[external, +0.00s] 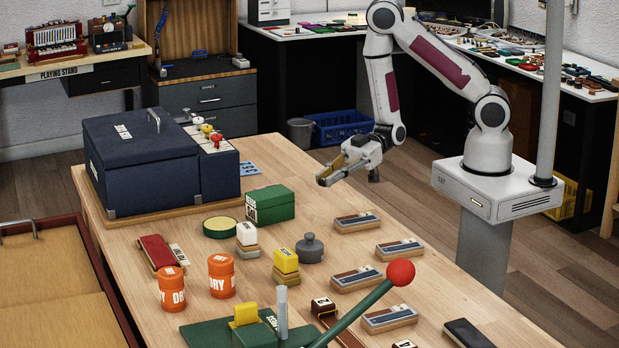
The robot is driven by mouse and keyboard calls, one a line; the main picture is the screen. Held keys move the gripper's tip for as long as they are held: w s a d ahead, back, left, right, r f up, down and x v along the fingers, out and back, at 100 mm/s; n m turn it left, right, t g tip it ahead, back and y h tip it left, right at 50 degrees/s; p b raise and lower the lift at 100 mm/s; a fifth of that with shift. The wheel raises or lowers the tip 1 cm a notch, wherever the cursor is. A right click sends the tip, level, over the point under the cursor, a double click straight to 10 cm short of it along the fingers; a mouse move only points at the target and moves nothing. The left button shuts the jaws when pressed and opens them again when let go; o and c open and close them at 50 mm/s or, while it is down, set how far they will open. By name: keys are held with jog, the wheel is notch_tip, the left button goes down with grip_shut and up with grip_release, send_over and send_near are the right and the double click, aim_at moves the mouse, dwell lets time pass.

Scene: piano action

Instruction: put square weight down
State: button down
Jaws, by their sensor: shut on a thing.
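My gripper (328,177) hangs in the air over the far right part of the wooden table, pointing left. It is shut on a small brass-coloured piece, apparently the square weight (339,162), which is partly hidden by the fingers and too small to show its shape clearly. The gripper is apart from the tabletop (400,285) and from everything on it.
Below stand a green box (270,205), a grey knobbed weight (310,248), a yellow block (286,261), a white block (246,235) and several wooden sample blocks (357,222). A dark blue case (140,165) stands left. A red-knobbed lever (400,272) rises in front.

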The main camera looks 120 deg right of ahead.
jog(key=shift+n+g+y, duration=0.4)
jog(key=shift+n+y, duration=0.2)
jog(key=shift+y, duration=0.1)
jog(key=a, duration=0.2)
jog(key=a+f, duration=0.1)
jog(key=a, duration=0.3)
jog(key=shift+a+f, duration=0.1)
jog(key=shift+f, duration=0.15)
jog(key=d+r+m+h, duration=0.1)
jog(key=d+r, duration=0.1)
jog(key=d, duration=0.7)
jog(key=shift+s+d+t+h, duration=0.3)
jog(key=shift+s+d+t, duration=0.05)
jog(key=shift+s+t, duration=0.1)
jog(key=shift+r, duration=0.1)
jog(key=shift+f, duration=2.9)
jog(key=shift+f, duration=0.1)
